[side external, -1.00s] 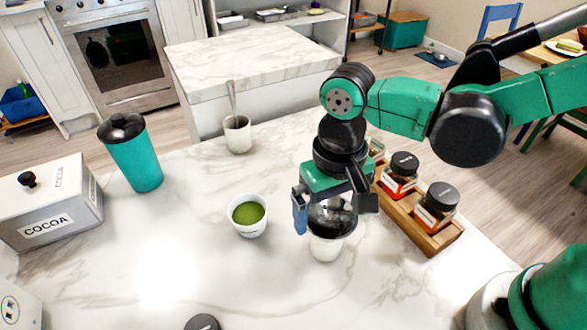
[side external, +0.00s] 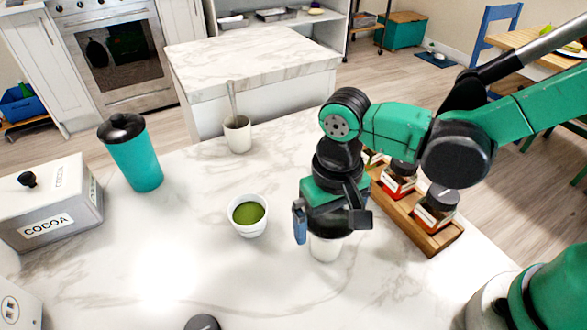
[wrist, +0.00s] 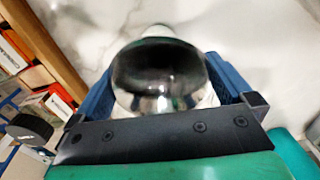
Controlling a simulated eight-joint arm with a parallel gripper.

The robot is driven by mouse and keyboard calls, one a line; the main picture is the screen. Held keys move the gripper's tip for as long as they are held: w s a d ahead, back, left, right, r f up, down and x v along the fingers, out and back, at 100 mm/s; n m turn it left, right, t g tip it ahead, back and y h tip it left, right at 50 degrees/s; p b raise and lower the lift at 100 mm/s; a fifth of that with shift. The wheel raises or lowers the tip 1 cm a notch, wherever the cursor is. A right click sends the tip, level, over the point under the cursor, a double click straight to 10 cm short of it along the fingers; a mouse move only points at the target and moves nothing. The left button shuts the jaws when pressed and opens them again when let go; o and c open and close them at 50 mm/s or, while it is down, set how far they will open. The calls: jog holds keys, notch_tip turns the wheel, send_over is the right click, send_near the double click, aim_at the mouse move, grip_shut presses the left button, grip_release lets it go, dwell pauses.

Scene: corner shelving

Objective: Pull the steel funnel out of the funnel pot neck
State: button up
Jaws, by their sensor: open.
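The steel funnel (wrist: 162,75) shows in the wrist view as a shiny bowl with a dark inside, between my two blue fingers. In the side external view it is hidden behind my gripper. The white funnel pot (side external: 325,247) stands upright on the marble counter under my gripper; a bit of its pale body shows beyond the funnel in the wrist view. The funnel's stem and the pot's neck are hidden. My gripper (wrist: 165,95) is open, pointing down, with a finger on either side of the funnel. I cannot tell whether either finger touches it.
A wooden rack (side external: 420,222) of spice jars stands close to the right of my gripper. A white cup of green powder (side external: 248,213) is to the left. A teal tumbler (side external: 135,158), a cocoa box (side external: 50,205) and a utensil cup (side external: 237,135) stand farther off.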

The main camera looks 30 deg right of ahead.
aim_at(328, 229)
jog(key=c, duration=1.4)
jog(key=shift+o, duration=0.2)
jog(key=shift+r, duration=3)
